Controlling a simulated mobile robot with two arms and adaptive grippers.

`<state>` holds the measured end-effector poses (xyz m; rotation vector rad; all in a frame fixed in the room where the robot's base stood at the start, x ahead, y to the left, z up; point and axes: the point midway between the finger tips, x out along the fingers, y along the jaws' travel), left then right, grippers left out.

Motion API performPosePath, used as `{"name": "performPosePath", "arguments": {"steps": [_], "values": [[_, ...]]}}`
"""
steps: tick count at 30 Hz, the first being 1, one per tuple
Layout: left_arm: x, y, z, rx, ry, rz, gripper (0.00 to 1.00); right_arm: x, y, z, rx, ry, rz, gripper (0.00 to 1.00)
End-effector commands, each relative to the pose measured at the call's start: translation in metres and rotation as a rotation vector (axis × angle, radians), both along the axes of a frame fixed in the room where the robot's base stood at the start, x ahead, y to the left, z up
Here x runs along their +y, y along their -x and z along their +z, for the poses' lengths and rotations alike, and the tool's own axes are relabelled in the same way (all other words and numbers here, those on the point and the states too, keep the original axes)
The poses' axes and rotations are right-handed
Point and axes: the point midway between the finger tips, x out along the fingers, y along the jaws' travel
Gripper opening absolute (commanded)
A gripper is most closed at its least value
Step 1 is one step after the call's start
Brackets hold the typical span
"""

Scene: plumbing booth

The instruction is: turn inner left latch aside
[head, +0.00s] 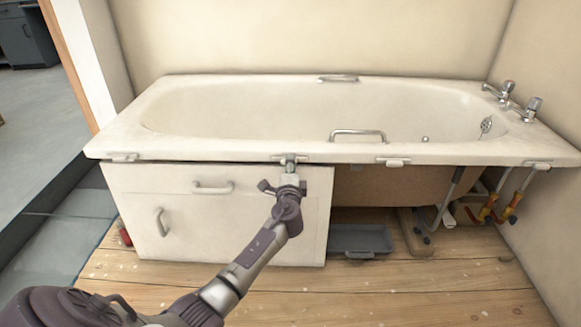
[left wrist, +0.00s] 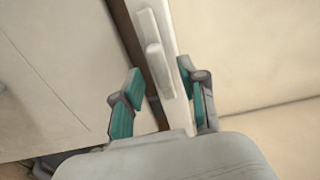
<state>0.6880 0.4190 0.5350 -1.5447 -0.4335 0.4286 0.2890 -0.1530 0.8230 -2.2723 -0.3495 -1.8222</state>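The inner left latch (head: 302,157) is a small pale fitting under the front rim of the bathtub (head: 230,151). It also shows in the left wrist view as a white plate with a raised bar (left wrist: 153,58). My left gripper (head: 287,176) is at this latch, in front of the top right part of the white panel (head: 185,225). In the left wrist view its two teal-padded fingers (left wrist: 160,82) are apart, one on each side of the bar. I cannot tell whether either finger touches it. My right gripper is in neither view.
Other latches sit along the rim, at the far left (head: 122,157), right of centre (head: 393,162) and far right (head: 537,165). The space under the tub right of the panel is open, with a grey tray (head: 360,239) and pipes (head: 510,205). The wooden floor (head: 420,295) in front is clear.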

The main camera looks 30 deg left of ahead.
Motion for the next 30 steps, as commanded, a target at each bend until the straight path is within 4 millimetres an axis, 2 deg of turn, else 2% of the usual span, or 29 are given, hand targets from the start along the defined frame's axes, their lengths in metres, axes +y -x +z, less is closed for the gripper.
{"name": "performPosePath", "arguments": {"steps": [6, 10, 22, 30], "values": [[0.0, 0.001, 0.001, -0.001, -0.001, 0.0, 0.42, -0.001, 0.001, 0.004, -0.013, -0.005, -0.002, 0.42], [-0.007, 0.011, 0.0, 0.001, -0.001, 0.0, 0.42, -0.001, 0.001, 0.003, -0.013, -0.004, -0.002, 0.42], [-0.049, 0.079, -0.001, 0.001, 0.002, -0.001, 0.42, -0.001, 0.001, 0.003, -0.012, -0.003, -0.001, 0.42], [-0.062, 0.101, 0.0, 0.0, 0.0, 0.0, 0.42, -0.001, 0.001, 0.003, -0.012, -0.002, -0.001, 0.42]]}}
